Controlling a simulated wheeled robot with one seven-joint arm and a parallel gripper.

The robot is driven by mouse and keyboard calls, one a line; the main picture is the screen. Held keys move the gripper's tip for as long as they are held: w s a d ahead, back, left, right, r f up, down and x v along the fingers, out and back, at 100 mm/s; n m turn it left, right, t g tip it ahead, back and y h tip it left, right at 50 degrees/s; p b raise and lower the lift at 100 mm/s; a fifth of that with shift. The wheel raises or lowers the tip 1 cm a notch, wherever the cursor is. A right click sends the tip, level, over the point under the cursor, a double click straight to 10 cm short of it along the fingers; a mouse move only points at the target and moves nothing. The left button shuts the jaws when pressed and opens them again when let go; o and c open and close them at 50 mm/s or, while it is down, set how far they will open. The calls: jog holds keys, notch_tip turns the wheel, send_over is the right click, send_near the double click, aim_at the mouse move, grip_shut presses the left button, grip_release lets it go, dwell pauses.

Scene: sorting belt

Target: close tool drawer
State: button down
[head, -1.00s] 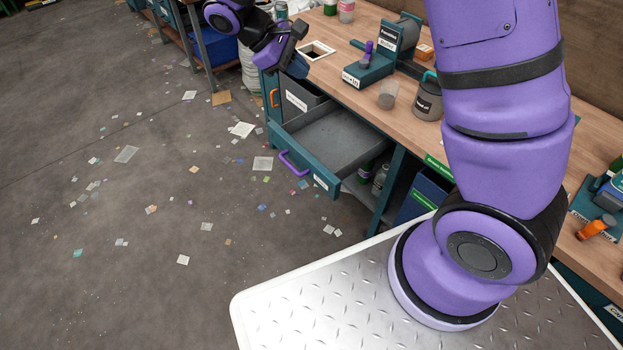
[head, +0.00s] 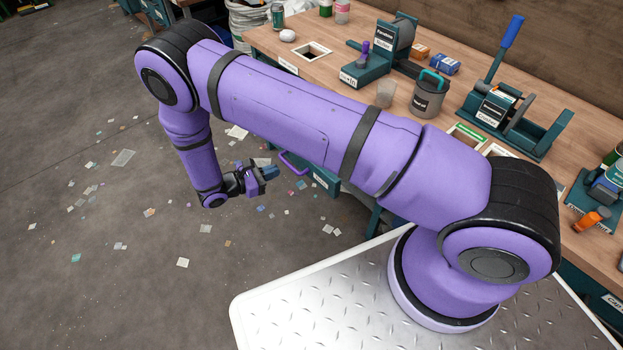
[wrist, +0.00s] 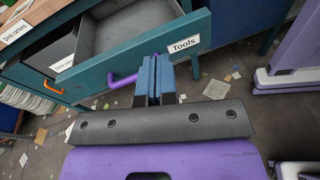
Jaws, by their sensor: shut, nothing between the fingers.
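The tool drawer stands open. In the wrist view its teal front (wrist: 100,71) has a "Tools" label and a purple handle (wrist: 122,79), and the grey inside shows empty where visible. In the head view my arm hides most of the drawer; only the handle (head: 293,163) and part of the front (head: 326,180) show. My gripper (head: 270,172) is shut and empty, low in front of the drawer. In the wrist view its blue fingertips (wrist: 156,62) are at the drawer front, just right of the handle. I cannot tell whether they touch it.
An orange handle (wrist: 52,86) shows left of the drawer in the wrist view. The wooden bench top (head: 350,92) above carries a grey canister (head: 428,98) and tools. Small scraps litter the otherwise open floor (head: 110,240) on the left.

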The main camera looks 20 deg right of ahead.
jog(key=s+f+n+t+h, duration=0.1)
jog(key=s+f+n+t, duration=0.2)
jog(key=f, duration=0.6)
send_near(317, 174)
jog(key=shift+n+t, duration=0.3)
jog(key=shift+n, duration=0.1)
jog(key=x, duration=0.7)
jog(key=shift+s+d+f, duration=0.1)
jog(key=shift+s+d, duration=0.05)
jog(key=shift+d, duration=0.15)
jog(key=x, duration=2.5)
jog(key=shift+d, duration=0.1)
jog(key=shift+d+r, duration=0.2)
jog(key=shift+d, duration=0.3)
jog(key=shift+d, duration=0.1)
